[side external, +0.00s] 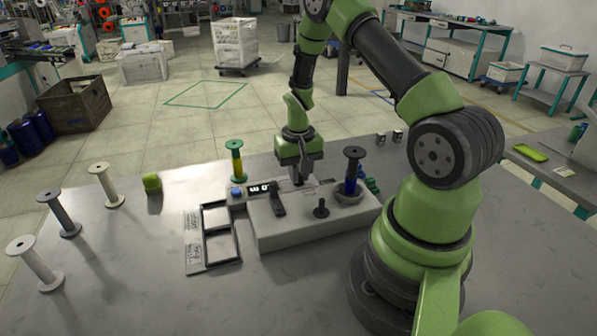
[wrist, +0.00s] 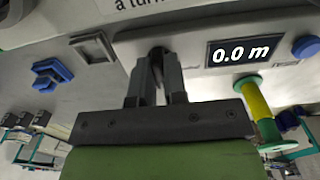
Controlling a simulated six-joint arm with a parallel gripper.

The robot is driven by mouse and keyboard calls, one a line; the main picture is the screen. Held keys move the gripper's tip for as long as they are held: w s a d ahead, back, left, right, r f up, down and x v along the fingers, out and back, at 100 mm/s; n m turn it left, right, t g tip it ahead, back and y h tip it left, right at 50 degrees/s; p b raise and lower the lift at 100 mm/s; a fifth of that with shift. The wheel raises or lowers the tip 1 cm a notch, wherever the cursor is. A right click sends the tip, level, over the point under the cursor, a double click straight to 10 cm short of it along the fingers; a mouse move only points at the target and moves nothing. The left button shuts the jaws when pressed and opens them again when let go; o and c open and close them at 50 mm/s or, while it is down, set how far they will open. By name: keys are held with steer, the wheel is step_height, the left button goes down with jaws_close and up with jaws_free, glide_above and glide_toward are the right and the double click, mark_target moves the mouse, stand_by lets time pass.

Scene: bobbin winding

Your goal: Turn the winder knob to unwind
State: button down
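The winder (side external: 300,232) is a pale grey box on the table. Its display (wrist: 243,51) reads 0.0 m in the wrist view, with a blue button (wrist: 305,47) beside it. My gripper (side external: 298,181) points down at the winder's far side, behind the black lever-like part (side external: 277,199). In the wrist view, my gripper (wrist: 157,68) has its two fingers close together on either side of the dark winder knob (wrist: 156,58), which fills the narrow gap. The knob is mostly hidden by the fingers. A black bobbin with blue thread (side external: 351,187) stands upright on the winder's right.
A yellow-and-green bobbin (side external: 236,160) stands behind the winder. Several upright bobbins (side external: 66,214) and a green block (side external: 152,183) are at left. A black-framed tray (side external: 238,245) lies left of the winder.

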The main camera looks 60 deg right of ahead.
steer(key=shift+n, duration=3.1)
steer(key=c, duration=1.2)
jaws_free()
steer(key=shift+o, duration=0.2)
steer(key=shift+r, duration=0.15)
step_height(320, 180, up, 10)
